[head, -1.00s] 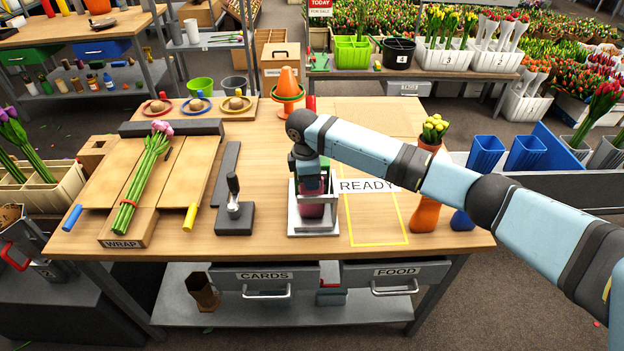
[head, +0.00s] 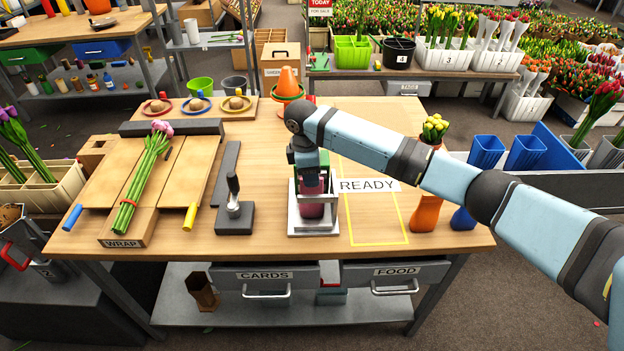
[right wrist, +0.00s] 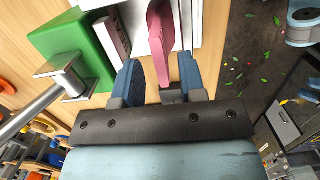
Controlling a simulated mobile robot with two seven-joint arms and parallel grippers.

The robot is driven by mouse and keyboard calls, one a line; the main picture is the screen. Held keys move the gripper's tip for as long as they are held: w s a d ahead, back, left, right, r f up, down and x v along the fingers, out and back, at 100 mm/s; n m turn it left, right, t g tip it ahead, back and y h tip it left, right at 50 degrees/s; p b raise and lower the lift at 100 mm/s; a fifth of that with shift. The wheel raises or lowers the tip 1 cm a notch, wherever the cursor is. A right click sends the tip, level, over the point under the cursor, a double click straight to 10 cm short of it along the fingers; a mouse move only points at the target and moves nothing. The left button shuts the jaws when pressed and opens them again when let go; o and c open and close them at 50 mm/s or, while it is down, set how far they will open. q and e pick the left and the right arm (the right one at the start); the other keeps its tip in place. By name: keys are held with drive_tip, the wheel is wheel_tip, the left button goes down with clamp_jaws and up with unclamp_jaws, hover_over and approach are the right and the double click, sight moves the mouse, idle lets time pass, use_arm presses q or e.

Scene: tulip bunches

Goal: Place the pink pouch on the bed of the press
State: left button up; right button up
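The pink pouch (head: 312,210) is in the press (head: 314,230), low on its pale grey bed, between the uprights. In the right wrist view the pouch (right wrist: 159,45) shows edge-on as a thin pink slab. My right gripper (right wrist: 160,60) has its two blue fingers apart, one on each side of the pouch's near end, with gaps visible. In the head view the right gripper (head: 311,182) is just above the pouch, partly hidden by its own wrist. The press's green block (right wrist: 75,55) is beside the fingers. My left gripper is out of view.
A dark stand with an upright handle (head: 233,208) is left of the press. A READY sign (head: 367,185) and yellow-outlined area are to its right, then an orange vase (head: 426,212).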

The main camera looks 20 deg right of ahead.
wheel_tip(320, 180, up, 10)
drive_tip(key=a, duration=0.1)
drive_tip(key=s+a+f+m+t+y, duration=0.4)
drive_tip(key=s+a+f+t+y, duration=0.3)
drive_tip(key=s+a+f, duration=0.65)
drive_tip(key=s+d+f+m+t+h, duration=0.1)
drive_tip(key=s+d+f+m+t, duration=0.1)
drive_tip(key=s+d+f+m, duration=0.2)
drive_tip(key=s+d+f+m+t+h, duration=0.1)
drive_tip(key=s+d+f+m+t, duration=0.1)
drive_tip(key=s+d+f, duration=0.8)
drive_tip(key=s+m, duration=0.1)
drive_tip(key=s, duration=0.6)
drive_tip(key=shift+d+f+m, duration=0.3)
drive_tip(key=shift+f+m, duration=0.05)
drive_tip(key=shift+m, duration=0.05)
drive_tip(key=shift+r, duration=0.1)
